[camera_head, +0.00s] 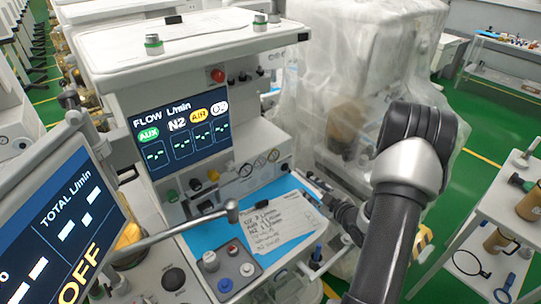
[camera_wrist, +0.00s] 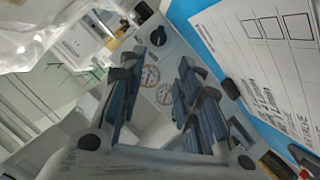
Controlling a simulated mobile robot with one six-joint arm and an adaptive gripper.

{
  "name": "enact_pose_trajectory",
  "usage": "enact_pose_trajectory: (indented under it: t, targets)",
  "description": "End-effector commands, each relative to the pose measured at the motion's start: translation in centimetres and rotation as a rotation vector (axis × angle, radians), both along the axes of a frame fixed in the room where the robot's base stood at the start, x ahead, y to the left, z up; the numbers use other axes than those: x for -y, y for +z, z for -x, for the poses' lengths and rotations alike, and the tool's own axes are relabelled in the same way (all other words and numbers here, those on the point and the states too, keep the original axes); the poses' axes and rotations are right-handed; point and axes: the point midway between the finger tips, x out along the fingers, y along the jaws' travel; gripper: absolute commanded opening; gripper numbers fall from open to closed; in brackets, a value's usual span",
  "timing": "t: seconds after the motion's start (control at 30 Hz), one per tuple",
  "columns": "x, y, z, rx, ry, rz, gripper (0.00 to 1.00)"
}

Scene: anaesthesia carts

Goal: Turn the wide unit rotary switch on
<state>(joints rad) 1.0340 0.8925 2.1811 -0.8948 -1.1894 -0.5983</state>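The wide unit (camera_head: 180,105) stands at the centre of the head view, with a lit FLOW L/min screen (camera_head: 184,127). A small black knob, which looks like the rotary switch (camera_head: 284,168), is right of the round gauges on its front panel. In the wrist view a black round rotary switch (camera_wrist: 158,36) sits on a pale plate beyond the fingertips. My gripper (camera_wrist: 166,58) is open, with nothing between its fingers and a gap to the switch. In the head view my arm partly hides the gripper. A tilted screen (camera_head: 70,235) at lower left reads OFF.
A blue sheet with a written paper (camera_head: 275,222) lies on the worktop beside my gripper. A metal arm (camera_head: 185,228) and a block of knobs (camera_head: 228,270) are left and in front. Plastic-covered equipment (camera_head: 345,80) stands behind; a side table (camera_head: 490,235) is at right.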

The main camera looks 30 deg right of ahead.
Motion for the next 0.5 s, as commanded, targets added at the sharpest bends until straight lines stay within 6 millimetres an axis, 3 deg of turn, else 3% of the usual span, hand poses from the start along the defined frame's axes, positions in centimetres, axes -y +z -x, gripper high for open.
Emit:
enact_pose_trajectory:
  t: [0.17,0.5]
  targets:
    - [0.2,-0.5,-0.3,0.022,0.004,-0.001,0.32]
    - [1.0,-2.7,-6.5,0.022,0.007,0.0,0.32]
